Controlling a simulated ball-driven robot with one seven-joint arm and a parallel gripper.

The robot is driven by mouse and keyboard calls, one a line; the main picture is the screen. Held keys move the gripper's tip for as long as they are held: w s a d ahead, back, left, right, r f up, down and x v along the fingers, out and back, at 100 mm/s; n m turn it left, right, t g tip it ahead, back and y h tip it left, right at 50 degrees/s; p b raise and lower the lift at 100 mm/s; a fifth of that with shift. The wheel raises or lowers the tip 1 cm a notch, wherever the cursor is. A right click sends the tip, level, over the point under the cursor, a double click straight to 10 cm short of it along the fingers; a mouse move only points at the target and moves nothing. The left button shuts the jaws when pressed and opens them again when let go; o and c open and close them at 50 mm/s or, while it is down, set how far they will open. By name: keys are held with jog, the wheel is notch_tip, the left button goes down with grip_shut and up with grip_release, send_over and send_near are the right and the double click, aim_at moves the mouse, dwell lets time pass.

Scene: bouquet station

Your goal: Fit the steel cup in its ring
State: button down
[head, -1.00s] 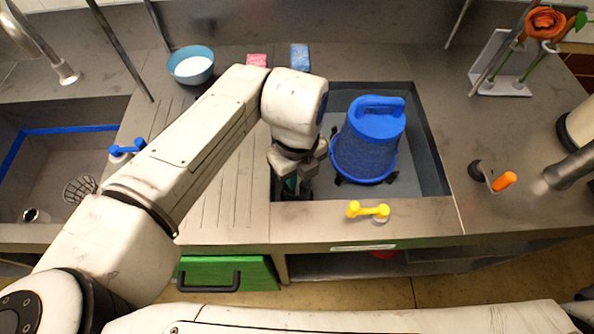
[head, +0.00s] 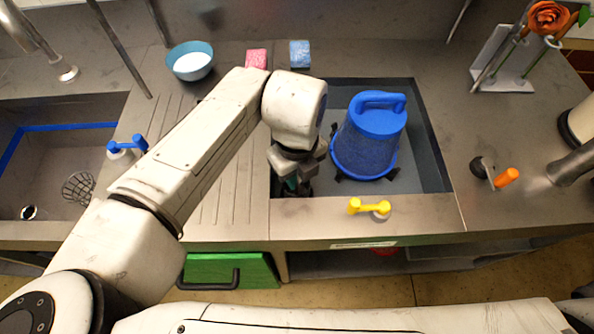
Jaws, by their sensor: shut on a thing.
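My gripper (head: 297,183) points down at the left side of the right-hand basin, near its front edge. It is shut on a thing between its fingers. A small round shiny thing (head: 29,213) lies in the left-hand sink, too small to identify.
A blue bucket-shaped thing with a handle (head: 368,140) stands in the basin, right of my gripper. A yellow tap handle (head: 369,207) sits at the front edge. A blue bowl (head: 191,62), a pink sponge (head: 256,59) and a blue sponge (head: 300,54) are behind.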

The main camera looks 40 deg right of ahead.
jog(key=shift+f, duration=0.35)
jog(key=c, duration=0.9)
grip_release()
jog(key=shift+c, duration=0.2)
notch_tip(320, 180, up, 11)
jog(key=shift+f, duration=0.1)
